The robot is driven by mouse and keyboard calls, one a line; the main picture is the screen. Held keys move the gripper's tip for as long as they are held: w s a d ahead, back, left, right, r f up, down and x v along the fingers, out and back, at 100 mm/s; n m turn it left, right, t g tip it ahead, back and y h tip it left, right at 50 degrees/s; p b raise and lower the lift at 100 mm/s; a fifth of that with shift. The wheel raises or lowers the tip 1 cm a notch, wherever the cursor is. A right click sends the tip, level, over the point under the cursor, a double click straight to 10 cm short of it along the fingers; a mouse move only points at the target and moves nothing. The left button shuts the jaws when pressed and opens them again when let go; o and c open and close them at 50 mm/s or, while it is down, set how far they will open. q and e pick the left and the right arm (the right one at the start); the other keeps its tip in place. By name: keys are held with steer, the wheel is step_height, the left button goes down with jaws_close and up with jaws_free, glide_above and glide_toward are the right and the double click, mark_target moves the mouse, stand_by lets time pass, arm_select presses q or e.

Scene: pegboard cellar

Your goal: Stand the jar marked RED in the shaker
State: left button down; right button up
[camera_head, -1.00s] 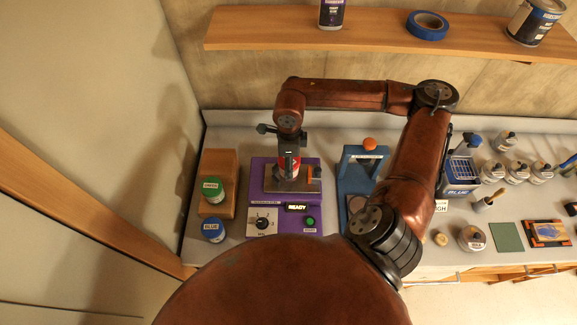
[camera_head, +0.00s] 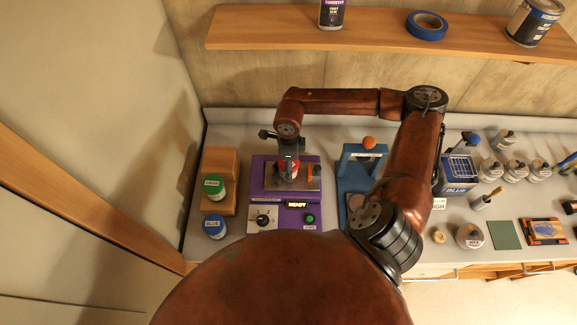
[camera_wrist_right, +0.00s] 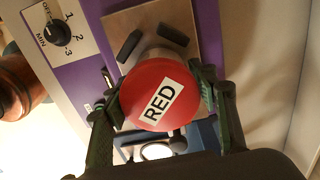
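The jar marked RED (camera_wrist_right: 160,95) has a red lid with a white label and sits between the fingers of my right gripper (camera_wrist_right: 160,103) in the right wrist view. The fingers touch or nearly touch both sides of the lid. In the head view the gripper (camera_head: 289,158) points down over the purple shaker (camera_head: 257,180), with the red jar (camera_head: 288,170) partly hidden beneath it. The jar is over the shaker's metal plate (camera_head: 309,184), near dark clamp pads (camera_wrist_right: 172,34). I cannot tell whether its base touches the plate. The shaker's display reads READY. My left gripper is out of view.
A green-lidded jar (camera_head: 213,187) stands on a wooden stand (camera_head: 219,162) left of the shaker, with a BLUE jar (camera_head: 214,226) in front. A blue frame (camera_head: 347,186) stands close on the right. A shelf (camera_head: 365,27) overhangs the back. Several jars stand further right.

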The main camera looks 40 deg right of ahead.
steer(key=o, duration=0.3)
steer(key=shift+r, duration=0.1)
steer(key=shift+r, duration=0.4)
step_height(320, 180, up, 12)
steer(key=shift+f+b, duration=0.25)
steer(key=shift+b, duration=0.85)
steer(key=shift+f, duration=0.1)
